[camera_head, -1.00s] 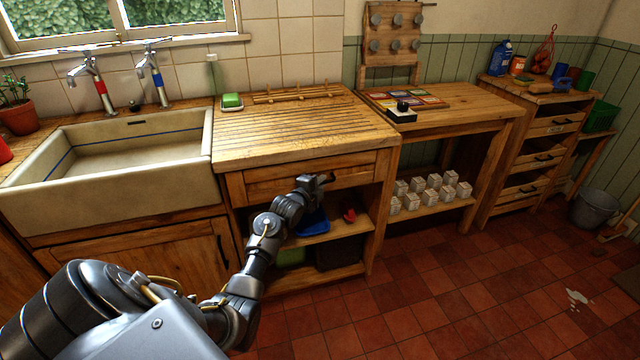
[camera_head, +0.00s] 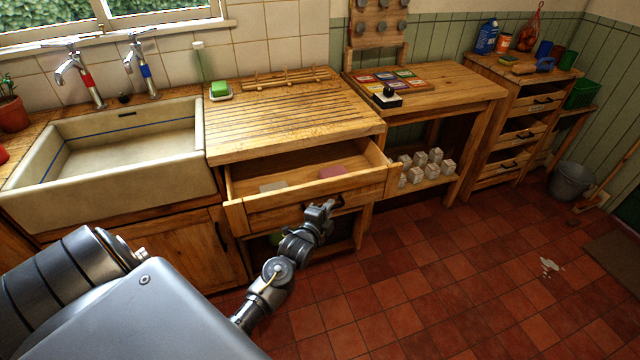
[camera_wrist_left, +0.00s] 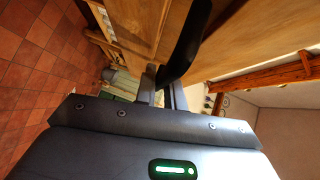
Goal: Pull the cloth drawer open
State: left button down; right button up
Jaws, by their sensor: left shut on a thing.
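The cloth drawer (camera_head: 290,213) is a wooden drawer under the slatted draining board, and it stands pulled out. Inside it lie a pink folded cloth (camera_head: 332,171) and a pale cloth (camera_head: 273,187). My left gripper (camera_head: 328,206) is at the drawer's front, shut on its dark handle. My right gripper is in neither view.
The sink (camera_head: 110,165) is left of the drawer. A side table (camera_head: 450,90) with small white boxes (camera_head: 436,155) on its lower shelf is at right. A grey bucket (camera_head: 570,181) stands far right.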

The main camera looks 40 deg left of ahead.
pick_arm(q)
jog(key=s+d+p, duration=0.2)
jog(key=s+d, duration=0.3)
jog(key=d, duration=0.2)
jog(key=shift+p, duration=0.4)
jog(key=c, duration=1.5)
grip_release()
jog(key=b+v, duration=0.1)
jog(key=v, duration=0.9)
jog(key=shift+s+d, duration=0.1)
jog(key=shift+s, duration=0.2)
